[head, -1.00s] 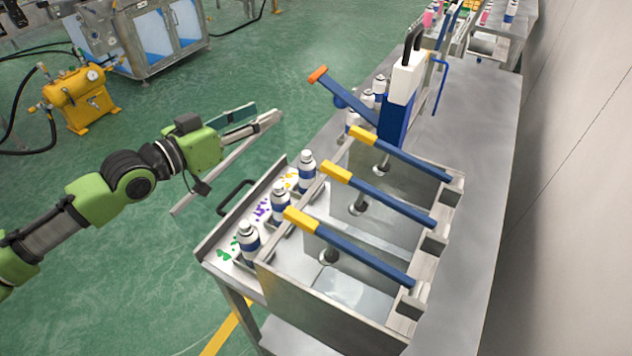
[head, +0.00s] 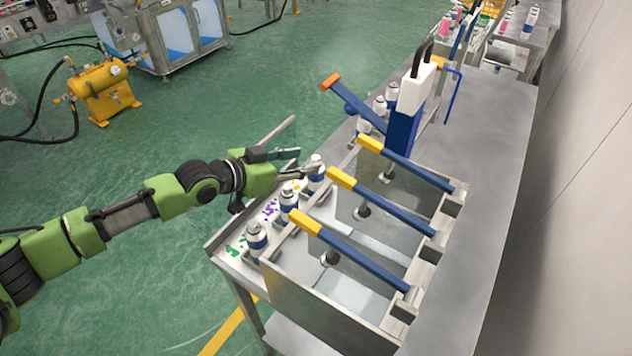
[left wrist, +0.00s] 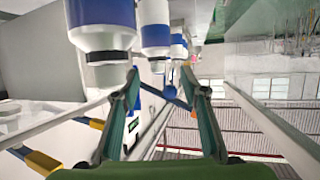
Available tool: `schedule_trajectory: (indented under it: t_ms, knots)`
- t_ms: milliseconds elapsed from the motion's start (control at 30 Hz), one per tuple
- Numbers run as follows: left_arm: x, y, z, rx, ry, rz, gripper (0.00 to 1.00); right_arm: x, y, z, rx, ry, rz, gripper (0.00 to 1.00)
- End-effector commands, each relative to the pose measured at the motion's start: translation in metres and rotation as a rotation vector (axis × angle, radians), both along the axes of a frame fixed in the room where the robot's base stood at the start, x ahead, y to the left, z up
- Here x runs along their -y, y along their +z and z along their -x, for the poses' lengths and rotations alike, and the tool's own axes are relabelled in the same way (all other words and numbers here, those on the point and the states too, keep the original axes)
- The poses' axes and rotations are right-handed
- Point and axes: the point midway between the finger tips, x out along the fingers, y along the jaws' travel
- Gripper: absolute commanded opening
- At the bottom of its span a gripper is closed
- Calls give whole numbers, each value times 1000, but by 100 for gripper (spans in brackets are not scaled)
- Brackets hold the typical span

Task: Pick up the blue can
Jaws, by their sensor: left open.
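Three white cans with blue bands stand upright in a row on the marked tray (head: 222,252): a near can (head: 257,240), a middle can (head: 288,200) and a far can (head: 316,172). My left gripper (head: 302,161) is open beside the far can's upper part; I cannot tell if it touches. In the left wrist view, the open green fingers (left wrist: 165,88) point toward a line of blue-and-white cans, which appear upside down. The closest can (left wrist: 103,28) is at upper left, with another can (left wrist: 154,30) beyond it. My right gripper is not in view.
Metal stations with blue levers (head: 408,172) and yellow handles (head: 340,178) stand just right of the cans. A blue-and-white press (head: 408,105) stands behind, with more cans (head: 379,105) beside it. The bench's right side (head: 490,150) is clear.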

Motion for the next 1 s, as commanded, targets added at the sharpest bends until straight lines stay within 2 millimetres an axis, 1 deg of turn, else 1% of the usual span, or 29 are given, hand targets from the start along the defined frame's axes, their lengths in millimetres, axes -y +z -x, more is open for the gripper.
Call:
schedule_trajectory:
  t_ms: [67, 233, 367, 500, 700, 767, 800, 867, 1000]
  knots:
    - [7, 0, -3, -1, -2, 1, 40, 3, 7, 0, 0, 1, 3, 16]
    - [24, -9, -15, -2, -2, -1, 40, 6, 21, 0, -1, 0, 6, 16]
    - [34, -16, -24, 0, -2, 0, 40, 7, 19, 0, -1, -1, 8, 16]
    - [37, -20, -27, 0, -1, 0, 40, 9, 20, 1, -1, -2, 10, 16]
    - [37, -20, -28, 0, -1, 0, 40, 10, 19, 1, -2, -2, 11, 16]
    - [37, -20, -28, 0, -1, 0, 25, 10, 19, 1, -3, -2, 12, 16]
    - [37, -20, -28, 0, -1, 0, 14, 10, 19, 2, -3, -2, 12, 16]
    - [37, -20, -28, 0, -1, 0, 0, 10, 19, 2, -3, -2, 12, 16]
    - [37, -19, -28, 1, -1, 2, 0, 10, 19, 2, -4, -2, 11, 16]
